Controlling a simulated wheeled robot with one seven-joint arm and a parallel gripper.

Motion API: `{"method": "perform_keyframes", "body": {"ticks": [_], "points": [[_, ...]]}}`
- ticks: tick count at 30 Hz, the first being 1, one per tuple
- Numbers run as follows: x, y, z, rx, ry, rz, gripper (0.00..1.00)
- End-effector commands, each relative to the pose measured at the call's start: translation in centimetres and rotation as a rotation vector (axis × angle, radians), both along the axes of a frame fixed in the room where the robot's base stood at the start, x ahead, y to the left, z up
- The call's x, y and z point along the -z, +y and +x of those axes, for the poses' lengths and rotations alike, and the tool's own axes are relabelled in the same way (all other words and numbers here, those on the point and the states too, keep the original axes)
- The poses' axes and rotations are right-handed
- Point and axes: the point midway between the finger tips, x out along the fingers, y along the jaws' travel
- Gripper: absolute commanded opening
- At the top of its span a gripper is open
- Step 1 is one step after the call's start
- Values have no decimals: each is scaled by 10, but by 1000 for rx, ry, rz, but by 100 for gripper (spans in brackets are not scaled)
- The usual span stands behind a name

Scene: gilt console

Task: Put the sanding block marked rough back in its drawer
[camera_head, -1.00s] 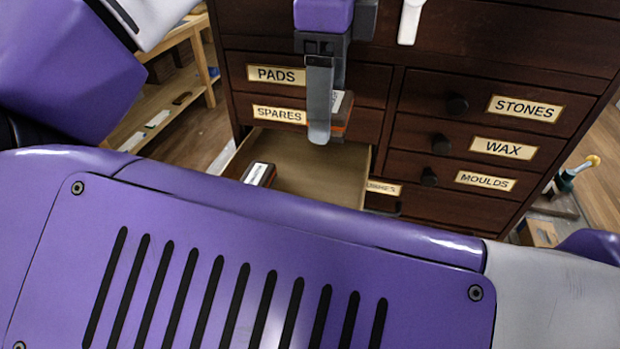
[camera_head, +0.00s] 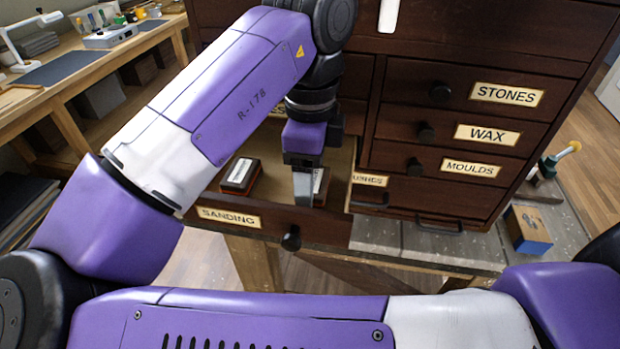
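The open drawer labelled SANDING (camera_head: 228,217) is pulled out of the dark wooden cabinet. My gripper (camera_head: 305,190) points down into its right part. A small block with a pale label (camera_head: 321,181) is at my gripper, partly hidden behind the near finger; the gripper appears shut on it. I cannot tell whether the block touches the drawer floor, and its label is not readable. A second block, dark with a white label (camera_head: 240,173), lies in the drawer left of my gripper, apart from it. Its label is too small to read.
Closed drawers STONES (camera_head: 507,94), WAX (camera_head: 487,134) and MOULDS (camera_head: 470,168) are to the right. My arm hides the cabinet's upper left. A blue-and-tan box (camera_head: 527,230) stands on the grey bench at right. A workbench (camera_head: 75,70) is at the left.

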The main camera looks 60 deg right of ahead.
Motion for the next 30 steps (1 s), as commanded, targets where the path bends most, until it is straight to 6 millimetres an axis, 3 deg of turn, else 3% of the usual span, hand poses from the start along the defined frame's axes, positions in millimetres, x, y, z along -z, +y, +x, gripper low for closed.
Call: {"method": "perform_keyframes", "body": {"ticks": [11,12,30], "points": [[4,0,0,1,0,0,30],[3,0,0,1,0,0,75],[-4,0,0,0,-1,0,77]]}}
